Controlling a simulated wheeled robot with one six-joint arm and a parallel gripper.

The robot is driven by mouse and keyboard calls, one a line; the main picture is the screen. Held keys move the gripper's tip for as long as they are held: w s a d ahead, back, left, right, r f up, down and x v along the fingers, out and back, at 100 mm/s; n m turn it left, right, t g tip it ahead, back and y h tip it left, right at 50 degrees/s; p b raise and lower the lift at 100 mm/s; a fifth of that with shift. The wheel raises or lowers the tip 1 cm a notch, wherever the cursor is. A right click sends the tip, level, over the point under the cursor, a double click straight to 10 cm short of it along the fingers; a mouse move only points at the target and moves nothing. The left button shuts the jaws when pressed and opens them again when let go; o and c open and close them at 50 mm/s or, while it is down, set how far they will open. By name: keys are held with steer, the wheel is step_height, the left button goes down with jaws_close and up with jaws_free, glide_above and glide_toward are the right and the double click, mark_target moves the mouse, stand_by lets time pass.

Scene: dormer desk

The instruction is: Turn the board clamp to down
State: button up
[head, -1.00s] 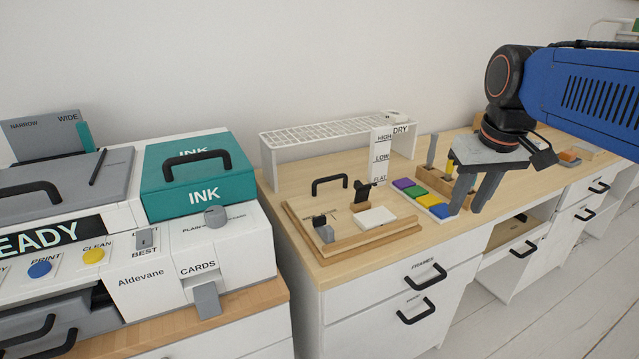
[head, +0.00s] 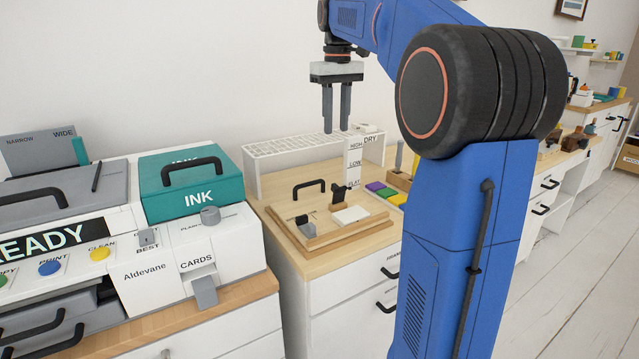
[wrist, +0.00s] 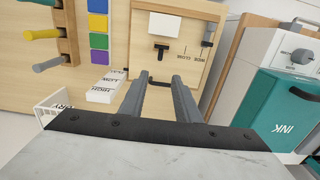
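The wooden board (head: 290,228) lies on the desk beside the printer. A black upright lever (head: 340,194) on a small wood block stands on it behind a white card (head: 350,215); it looks like the board clamp. In the wrist view this lever (wrist: 161,49) shows as a dark T shape. A grey piece with a black top (head: 305,226) sits at the board's front left. My gripper (head: 336,130) is open and empty, pointing down, well above the board. In the wrist view the black arched handle (wrist: 156,84) shows between the fingertips.
The white slotted rack (head: 290,143) marked DRY stands behind the board. Coloured ink pads (head: 386,194) and a wooden tool holder lie to its right. The printer with a teal INK box (head: 190,180) is at left. My arm hides the right desk part.

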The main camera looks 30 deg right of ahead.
mark_target(335, 184)
step_height(335, 184, down, 17)
steer(key=shift+f, duration=0.15)
stand_by(0.5)
jaws_close()
